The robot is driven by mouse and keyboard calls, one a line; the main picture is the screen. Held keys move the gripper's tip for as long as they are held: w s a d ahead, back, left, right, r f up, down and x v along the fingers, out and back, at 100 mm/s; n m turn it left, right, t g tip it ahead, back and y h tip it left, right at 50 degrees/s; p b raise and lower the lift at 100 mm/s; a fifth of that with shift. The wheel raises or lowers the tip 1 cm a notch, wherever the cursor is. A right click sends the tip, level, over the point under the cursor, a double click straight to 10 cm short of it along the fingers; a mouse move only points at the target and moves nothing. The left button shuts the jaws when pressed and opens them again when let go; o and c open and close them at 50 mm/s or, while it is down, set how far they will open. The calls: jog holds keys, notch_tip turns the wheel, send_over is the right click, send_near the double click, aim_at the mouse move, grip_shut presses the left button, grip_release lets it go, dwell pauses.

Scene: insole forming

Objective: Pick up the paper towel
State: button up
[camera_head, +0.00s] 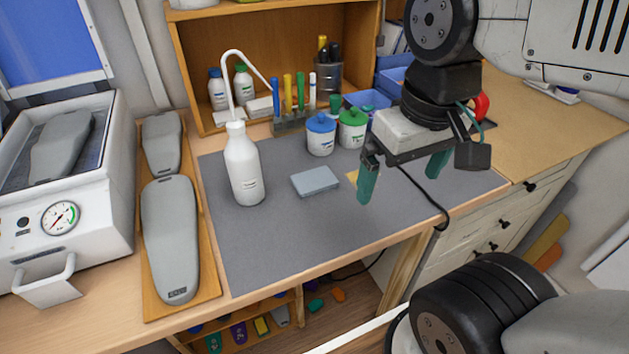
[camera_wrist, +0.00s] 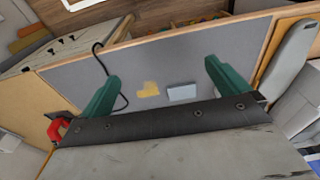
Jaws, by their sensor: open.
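A flat blue-grey rectangular pad (camera_head: 316,181), which looks like the folded paper towel, lies on the dark grey mat (camera_head: 270,250) on the workbench. It also shows in the wrist view (camera_wrist: 182,92), beyond and between my finger tips. My gripper (camera_head: 398,187) has two green fingers spread wide and empty. It hangs above the right part of the mat, to the right of the pad and apart from it. The fingers also show in the wrist view (camera_wrist: 162,72). A small yellow patch (camera_wrist: 149,89) lies beside the pad, partly behind a finger in the head view.
A white squeeze bottle (camera_head: 243,165) stands left of the pad. Blue-lidded (camera_head: 320,136) and green-lidded (camera_head: 352,130) jars and a marker rack (camera_head: 292,122) stand behind it. Grey insole forms lie on a wooden board (camera_head: 205,270) at left. The mat's front is clear.

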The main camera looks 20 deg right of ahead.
jog(key=g, duration=0.1)
send_over(312, 176)
notch_tip(312, 176, down, 9)
jog(key=shift+s+d+f, duration=0.1)
jog(key=shift+s, duration=0.05)
notch_tip(312, 176, down, 7)
jog(key=shift+f, duration=0.2)
jog(key=c, duration=0.8)
jog(key=shift+c, duration=0.3)
jog(key=shift+w+r, duration=0.15)
jog(key=shift+w, duration=0.05)
